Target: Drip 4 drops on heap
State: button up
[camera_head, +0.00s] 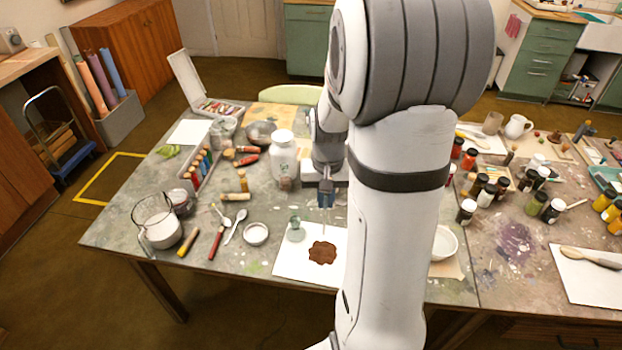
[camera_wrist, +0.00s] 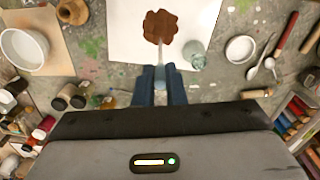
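The heap (camera_head: 322,252) is a flat, dark brown patch of pigment on a white sheet (camera_head: 290,266). In the wrist view the heap (camera_wrist: 160,22) is at the top centre. My gripper (camera_head: 326,202), with blue fingers, points down behind the heap. In the wrist view my gripper (camera_wrist: 161,78) is closed around a thin, pale, translucent dropper (camera_wrist: 160,56). The dropper's tip appears near the heap's edge in that view; its height above the sheet is hard to tell. No drop is visible.
A small greenish glass bottle (camera_head: 296,231) stands on the sheet, left of the heap. A white bowl (camera_head: 444,243) is right of my arm. Several jars crowd the right side.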

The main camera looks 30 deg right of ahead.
aim_at(325, 208)
jog(key=shift+w+d+f, duration=0.1)
jog(key=shift+f, duration=0.1)
jog(key=shift+f+b, duration=1.85)
jog(key=shift+f, duration=0.4)
jog(key=shift+c, duration=0.5)
dwell(1.7)
jog(key=shift+o, duration=0.6)
dwell(0.8)
jog(key=shift+c, duration=0.7)
dwell(0.9)
